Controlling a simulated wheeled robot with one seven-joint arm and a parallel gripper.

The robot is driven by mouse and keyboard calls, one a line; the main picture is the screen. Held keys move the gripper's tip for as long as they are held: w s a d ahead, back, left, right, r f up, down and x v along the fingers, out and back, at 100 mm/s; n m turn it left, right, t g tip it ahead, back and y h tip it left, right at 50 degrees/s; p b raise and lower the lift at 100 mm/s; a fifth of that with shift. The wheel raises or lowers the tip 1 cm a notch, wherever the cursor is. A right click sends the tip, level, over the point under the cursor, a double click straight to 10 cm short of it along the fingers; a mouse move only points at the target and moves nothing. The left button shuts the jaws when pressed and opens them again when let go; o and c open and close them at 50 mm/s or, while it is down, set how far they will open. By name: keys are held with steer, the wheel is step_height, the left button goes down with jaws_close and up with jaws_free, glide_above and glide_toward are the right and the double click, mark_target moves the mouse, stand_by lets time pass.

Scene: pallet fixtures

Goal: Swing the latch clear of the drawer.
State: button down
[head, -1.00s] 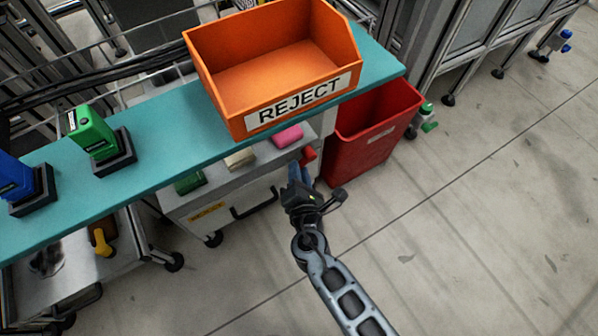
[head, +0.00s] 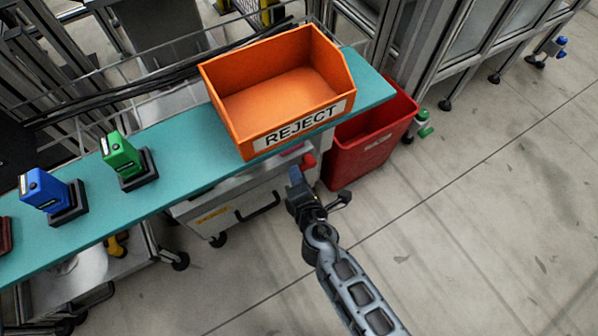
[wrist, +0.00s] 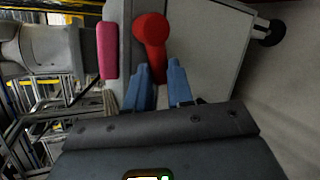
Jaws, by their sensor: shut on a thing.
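The red latch (wrist: 152,50) has a round knob and an arm, at the end of the grey cart. In the wrist view, its arm runs down between the two blue fingers of my gripper (wrist: 161,78), which is shut on it. In the head view, the latch (head: 309,160) shows as a small red knob just beyond my gripper (head: 296,178). The drawer front (head: 232,205) has a black bar handle (head: 258,208) and a yellow label, left of my gripper. The latch's pivot and its exact overlap with the drawer are hard to tell.
A teal shelf (head: 190,182) hangs over the cart, carrying an orange REJECT bin (head: 245,140) and green and blue devices on dark stands. A red bin (head: 362,160) stands on the floor close to the right of my gripper. The floor to the right is open.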

steer(key=r+m+g+y+p, duration=0.1)
steer(key=m+p, duration=0.1)
steer(key=p, duration=0.3)
steer(key=shift+r, duration=0.35)
steer(key=shift+f+y, duration=0.1)
steer(key=shift+y, duration=0.2)
steer(key=c, duration=1.3)
jaws_free()
steer(key=shift+o, duration=0.2)
steer(key=p+v, duration=0.4)
steer(key=v, duration=0.4)
steer(key=shift+w, duration=0.2)
